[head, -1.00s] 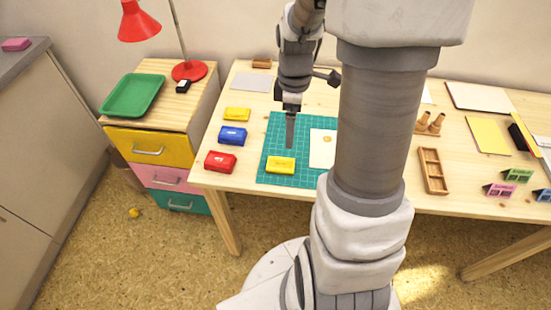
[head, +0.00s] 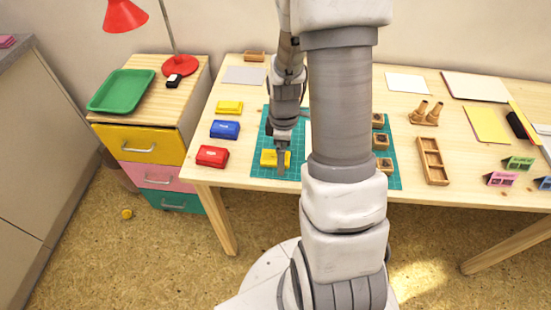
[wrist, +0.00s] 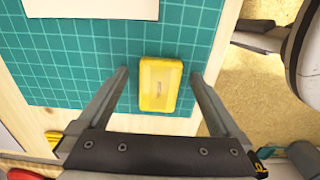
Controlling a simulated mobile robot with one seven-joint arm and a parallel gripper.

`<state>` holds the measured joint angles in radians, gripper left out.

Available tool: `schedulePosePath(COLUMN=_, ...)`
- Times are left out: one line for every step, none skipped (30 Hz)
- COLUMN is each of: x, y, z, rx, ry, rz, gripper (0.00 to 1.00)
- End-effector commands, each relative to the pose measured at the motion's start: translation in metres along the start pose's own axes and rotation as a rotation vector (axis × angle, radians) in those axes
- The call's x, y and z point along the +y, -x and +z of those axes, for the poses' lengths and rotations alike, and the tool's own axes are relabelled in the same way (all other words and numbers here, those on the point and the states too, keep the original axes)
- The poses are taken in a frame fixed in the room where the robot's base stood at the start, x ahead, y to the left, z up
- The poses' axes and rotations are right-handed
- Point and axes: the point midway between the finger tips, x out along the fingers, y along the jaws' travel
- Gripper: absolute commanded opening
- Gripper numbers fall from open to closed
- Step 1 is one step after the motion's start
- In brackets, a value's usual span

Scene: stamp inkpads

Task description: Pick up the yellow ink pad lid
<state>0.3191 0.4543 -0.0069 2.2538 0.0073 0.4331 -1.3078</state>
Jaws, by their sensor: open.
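A yellow ink pad with its lid (head: 267,159) lies on the green cutting mat (head: 257,170) near the front edge of the table. The wrist view shows its lid (wrist: 160,84) from above, with a small mark in the middle. My gripper (head: 281,172) is over it and partly hides it in the head view. In the wrist view my gripper (wrist: 159,73) is open, one finger on each side of the pad with gaps between. The fingers' height above the mat is hard to tell. A second yellow pad (head: 229,107) lies to the left, off the mat.
A blue pad (head: 224,130) and a red pad (head: 211,156) lie left of the mat. Several wooden stamps (head: 381,141) stand on the mat's right part. A wooden tray (head: 432,160) is farther right. My arm hides the middle of the mat.

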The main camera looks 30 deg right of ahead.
Motion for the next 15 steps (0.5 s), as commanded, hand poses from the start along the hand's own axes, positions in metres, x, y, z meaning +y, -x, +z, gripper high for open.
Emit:
schedulePosePath(x=-0.0001, y=-0.0007, z=0.0000, rx=0.000, ry=0.000, rz=0.000, gripper=1.00)
schedulePosePath(x=0.0000, y=-0.0005, z=0.0000, rx=0.000, ry=0.000, rz=0.000, gripper=1.00)
schedulePosePath(x=0.0000, y=-0.0002, z=0.0000, rx=0.000, ry=0.000, rz=0.000, gripper=1.00)
schedulePosePath(x=0.0000, y=-0.0002, z=0.0000, rx=0.000, ry=0.000, rz=0.000, gripper=1.00)
schedulePosePath(x=0.0000, y=-0.0001, z=0.0000, rx=0.000, ry=0.000, rz=0.000, gripper=1.00)
schedulePosePath(x=0.0000, y=-0.0001, z=0.0000, rx=0.000, ry=0.000, rz=0.000, gripper=0.98)
schedulePosePath(x=0.0000, y=-0.0001, z=0.0000, rx=0.000, ry=0.000, rz=0.000, gripper=0.93)
schedulePosePath(x=0.0000, y=-0.0001, z=0.0000, rx=0.000, ry=0.000, rz=0.000, gripper=0.87)
schedulePosePath(x=0.0000, y=-0.0001, z=0.0000, rx=0.000, ry=0.000, rz=0.000, gripper=0.80)
schedulePosePath(x=0.0000, y=0.0000, z=0.0000, rx=0.000, ry=0.000, rz=0.000, gripper=0.75)
schedulePosePath(x=0.0000, y=0.0000, z=0.0000, rx=0.000, ry=0.000, rz=0.000, gripper=0.69)
schedulePosePath(x=0.0000, y=0.0000, z=0.0000, rx=0.000, ry=0.000, rz=0.000, gripper=0.62)
schedulePosePath(x=0.0000, y=0.0000, z=0.0000, rx=0.000, ry=0.000, rz=0.000, gripper=0.57)
schedulePosePath(x=0.0000, y=0.0000, z=0.0000, rx=0.000, ry=0.000, rz=0.000, gripper=0.51)
schedulePosePath(x=0.0000, y=0.0000, z=0.0000, rx=0.000, ry=0.000, rz=0.000, gripper=0.44)
